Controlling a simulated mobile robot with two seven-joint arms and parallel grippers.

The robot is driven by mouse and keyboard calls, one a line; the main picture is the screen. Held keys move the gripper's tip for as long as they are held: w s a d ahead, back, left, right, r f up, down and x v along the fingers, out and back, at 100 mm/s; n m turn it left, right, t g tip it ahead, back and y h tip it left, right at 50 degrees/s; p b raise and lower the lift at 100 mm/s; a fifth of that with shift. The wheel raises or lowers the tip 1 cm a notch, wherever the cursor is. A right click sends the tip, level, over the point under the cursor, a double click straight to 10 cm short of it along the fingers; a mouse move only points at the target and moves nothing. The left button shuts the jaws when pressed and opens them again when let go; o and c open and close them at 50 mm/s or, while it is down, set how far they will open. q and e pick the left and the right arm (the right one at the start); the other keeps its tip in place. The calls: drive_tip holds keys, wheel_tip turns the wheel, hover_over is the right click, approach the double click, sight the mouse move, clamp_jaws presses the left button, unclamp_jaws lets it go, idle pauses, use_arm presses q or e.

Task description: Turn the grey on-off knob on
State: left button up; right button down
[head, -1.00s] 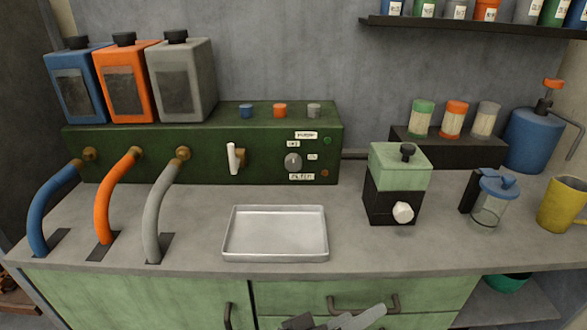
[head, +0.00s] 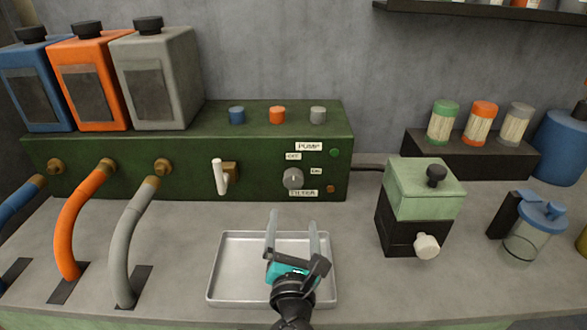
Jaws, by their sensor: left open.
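The grey on-off knob (head: 293,178) is on the front of the dark green pump box (head: 120,180), between small labels reading OFF at its upper left and ON at its right. PUMP is written above it and FILTER below. My left gripper (head: 292,222) is in front of and below the knob, over the metal tray. Its two fingers point toward the box, apart, with nothing between them. It does not touch the knob. My right gripper is not in view.
A white lever (head: 219,176) sits left of the knob. The metal tray (head: 214,285) lies under my gripper. A green-and-black box (head: 424,195) with a white knob stands to the right. Orange (head: 70,225) and grey (head: 120,240) hoses curve down at the left.

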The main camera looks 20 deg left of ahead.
sight(293, 184)
use_arm(q)
drive_tip(key=shift+w+a+f, duration=0.1)
drive_tip(key=shift+w+a, duration=0.05)
drive_tip(key=shift+w, duration=0.3)
drive_tip(key=shift+b+x, duration=0.3)
drive_tip(key=shift+x, duration=0.85)
drive_tip(key=b+x, duration=0.2)
drive_tip(key=x, duration=0.8)
drive_tip(key=shift+w+a, duration=0.1)
drive_tip(key=shift+w, duration=0.05)
drive_tip(key=shift+w+a+b, duration=0.15)
drive_tip(key=shift+w+b, duration=0.2)
drive_tip(key=shift+w, duration=0.25)
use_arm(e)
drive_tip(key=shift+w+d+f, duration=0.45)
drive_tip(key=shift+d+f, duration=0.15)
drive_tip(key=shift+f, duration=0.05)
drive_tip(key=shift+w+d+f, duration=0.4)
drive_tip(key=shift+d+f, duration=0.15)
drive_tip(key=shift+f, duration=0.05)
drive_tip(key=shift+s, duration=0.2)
